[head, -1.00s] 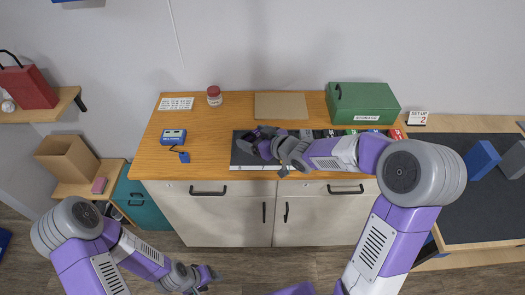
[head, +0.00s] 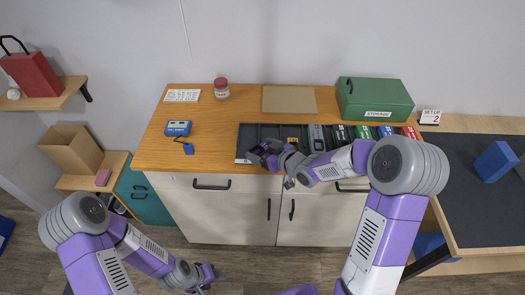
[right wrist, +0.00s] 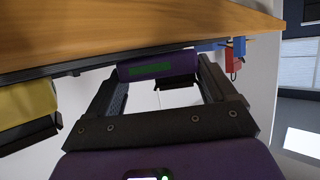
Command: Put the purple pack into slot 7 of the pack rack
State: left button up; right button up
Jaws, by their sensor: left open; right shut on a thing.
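My right gripper (head: 262,157) is shut on the purple pack (right wrist: 158,66). The right wrist view shows the pack between the two fingers, with a green patch on it. In the head view the fingers and wrist mostly hide the pack. The gripper is at the left part of the dark pack rack (head: 254,130), close to its front edge. I cannot tell whether the pack touches the rack. Slot numbers are not readable. A yellow pack (right wrist: 25,103) is beside the gripper in the right wrist view. My left gripper (head: 207,276) is open and empty, low in front of the cabinet.
Grey, green, blue and red packs fill the rack's right part, partly behind my right arm. A blue charger-like box (head: 178,128) is left of the rack. A jar (head: 221,88), a brown board (head: 289,99) and a green storage box (head: 374,102) stand behind.

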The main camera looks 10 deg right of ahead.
jog(key=shift+r, duration=0.1)
jog(key=o, duration=0.9)
jog(key=shift+f, duration=0.25)
jog(key=shift+r, duration=0.1)
jog(key=shift+r, duration=0.15)
jog(key=p+v, duration=0.2)
jog(key=v, duration=1)
jog(key=shift+p, duration=0.4)
